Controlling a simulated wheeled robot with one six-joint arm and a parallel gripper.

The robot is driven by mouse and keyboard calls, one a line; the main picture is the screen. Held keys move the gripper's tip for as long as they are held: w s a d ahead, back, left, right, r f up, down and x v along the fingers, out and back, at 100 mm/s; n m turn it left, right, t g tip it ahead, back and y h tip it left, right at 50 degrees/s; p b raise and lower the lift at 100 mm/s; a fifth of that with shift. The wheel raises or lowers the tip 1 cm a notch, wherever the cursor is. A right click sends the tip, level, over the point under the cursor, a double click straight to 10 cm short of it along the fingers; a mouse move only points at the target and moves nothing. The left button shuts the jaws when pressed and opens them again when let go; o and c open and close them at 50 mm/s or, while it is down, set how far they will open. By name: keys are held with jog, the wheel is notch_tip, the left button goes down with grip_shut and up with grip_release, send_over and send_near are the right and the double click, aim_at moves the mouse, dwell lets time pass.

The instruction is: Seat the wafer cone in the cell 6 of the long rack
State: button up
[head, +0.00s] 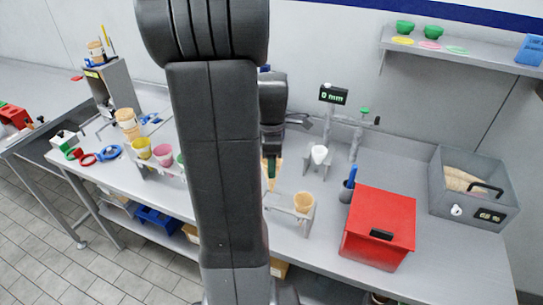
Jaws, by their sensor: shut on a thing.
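My gripper (271,163) hangs over the bench just right of my arm and is partly hidden by it. It is shut on a tan piece that looks like the wafer cone (278,174); only a sliver shows beside the green fingertip. The long rack (283,213) runs along the front of the bench, and its middle is hidden behind my arm. A yellow cup, a pink cup (162,153) and a green cup stand at its left part. An orange-tan cone (304,202) sits at its right end. I cannot tell which cell is number 6.
A red box (378,228) stands right of the rack, with a blue item (348,186) beside it. A white cone (319,154) sits in a small holder behind. A grey bin (470,187) is at the far right. Stacked cups (127,120) stand at the left.

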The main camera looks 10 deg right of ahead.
aim_at(272, 187)
jog(key=shift+f+b, duration=3.85)
jog(key=shift+f, duration=1.45)
jog(key=o, duration=0.8)
jog(key=shift+c, duration=0.2)
jog(key=shift+r, duration=0.1)
notch_tip(272, 187, up, 14)
jog(key=shift+f, duration=0.2)
jog(key=shift+f, duration=0.15)
